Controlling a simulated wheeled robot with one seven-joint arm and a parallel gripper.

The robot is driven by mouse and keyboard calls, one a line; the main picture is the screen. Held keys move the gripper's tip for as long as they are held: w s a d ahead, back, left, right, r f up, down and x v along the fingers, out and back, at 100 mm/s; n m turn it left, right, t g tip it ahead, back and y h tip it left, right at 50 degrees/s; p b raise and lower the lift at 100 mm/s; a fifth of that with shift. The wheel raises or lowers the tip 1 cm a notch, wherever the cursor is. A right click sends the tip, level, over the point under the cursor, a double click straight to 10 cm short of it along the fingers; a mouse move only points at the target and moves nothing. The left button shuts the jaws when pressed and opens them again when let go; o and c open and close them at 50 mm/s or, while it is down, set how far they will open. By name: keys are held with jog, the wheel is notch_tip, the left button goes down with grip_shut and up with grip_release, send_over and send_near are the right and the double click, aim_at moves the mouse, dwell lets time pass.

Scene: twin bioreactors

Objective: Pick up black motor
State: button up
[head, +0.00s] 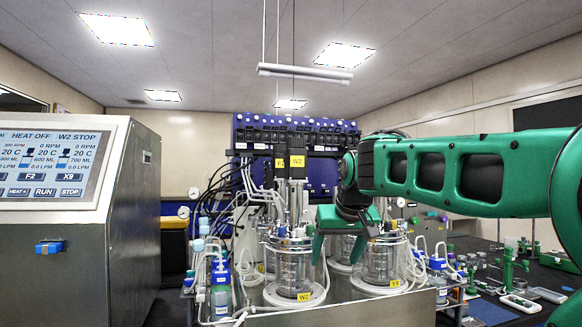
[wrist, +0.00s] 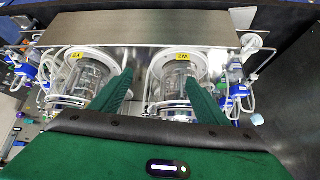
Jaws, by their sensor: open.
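A black motor (head: 297,178) with a yellow W2 label stands upright above the glass vessel labelled W2 (head: 292,268). A second dark motor (head: 280,173) with a yellow label shows just left of it, partly hidden. My gripper (head: 345,245) is open, to the right of and lower than the W2 motor, pointing down near the two front vessels. In the wrist view, my gripper (wrist: 162,78) has its green fingers spread with nothing held between them. The glass vessels labelled Y9 (wrist: 85,78) and W2 (wrist: 178,80) lie beyond the fingers. No motor can be made out there.
A metal control cabinet with a screen (head: 50,163) stands at the left. Tubes and blue-capped bottles (head: 221,285) crowd both sides of the vessels. A blue rack (head: 295,135) stands behind. A bench with green lab items (head: 510,265) is at the right.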

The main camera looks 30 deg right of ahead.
aim_at(298, 151)
jog(key=w+r+t, duration=0.2)
jog(key=w+r, duration=0.2)
jog(key=r, duration=0.5)
jog(key=w+a+r+n+t, duration=0.1)
jog(key=w+r+t, duration=0.1)
jog(key=w+r, duration=0.3)
jog(key=w+r+n+t, duration=0.1)
jog(key=w+r, duration=0.3)
jog(key=r, duration=0.9)
jog(key=shift+w+a+r+t+h, duration=0.15)
jog(key=shift+a+t+h, duration=0.1)
jog(key=shift+t+h, duration=0.25)
jog(key=x, duration=1)
jog(key=shift+w+d, duration=0.25)
jog(key=shift+w, duration=0.05)
grip_shut()
jog(key=shift+r, duration=0.1)
